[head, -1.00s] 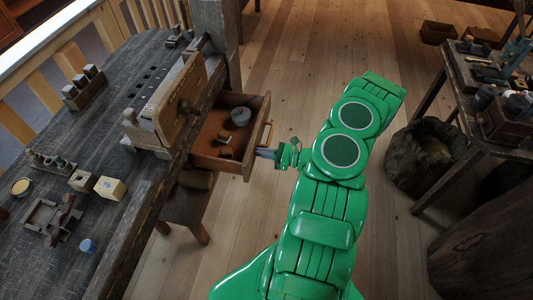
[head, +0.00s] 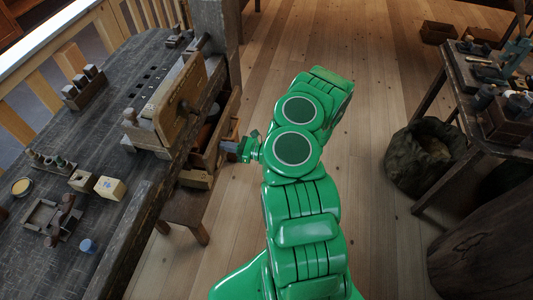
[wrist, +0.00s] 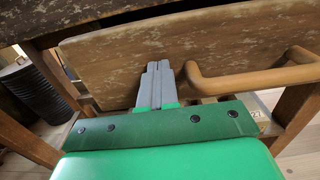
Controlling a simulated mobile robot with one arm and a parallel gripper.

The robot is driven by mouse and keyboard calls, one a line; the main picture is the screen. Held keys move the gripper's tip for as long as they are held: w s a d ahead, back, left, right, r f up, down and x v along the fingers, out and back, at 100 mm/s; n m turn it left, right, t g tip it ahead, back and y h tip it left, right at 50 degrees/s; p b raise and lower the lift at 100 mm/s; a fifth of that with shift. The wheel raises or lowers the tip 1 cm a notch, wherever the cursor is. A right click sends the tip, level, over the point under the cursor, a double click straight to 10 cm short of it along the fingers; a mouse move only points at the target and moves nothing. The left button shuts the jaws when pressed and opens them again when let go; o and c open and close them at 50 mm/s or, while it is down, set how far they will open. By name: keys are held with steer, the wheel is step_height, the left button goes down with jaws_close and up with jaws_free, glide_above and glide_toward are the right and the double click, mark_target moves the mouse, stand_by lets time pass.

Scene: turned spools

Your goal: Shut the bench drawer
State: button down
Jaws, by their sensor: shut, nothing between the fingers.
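The bench drawer (head: 210,150) sticks out a little from under the dark workbench (head: 150,185) in the head view. Most of its inside is hidden by the bench edge and vise. In the wrist view its worn wooden front (wrist: 225,50) fills the upper part, with a tan bar handle (wrist: 250,82) at the right. My gripper (head: 228,146) is at the drawer front; in the wrist view its fingers (wrist: 155,68) are together and empty, with the tips against or very close to the front panel, left of the handle.
A wooden vise (head: 170,110) stands on the bench edge above the drawer. Small blocks (head: 110,187) and tool racks lie on the bench top. A dark sack (head: 425,158) and a side table (head: 485,100) stand at the right. The floor between is clear.

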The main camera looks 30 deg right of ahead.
steer(key=x, duration=0.6)
steer(key=shift+w+a, duration=0.45)
steer(key=shift+a, duration=0.05)
steer(key=shift+r, duration=0.1)
steer(key=v, duration=1.4)
steer(key=shift+s+d, duration=0.25)
steer(key=shift+d, duration=0.05)
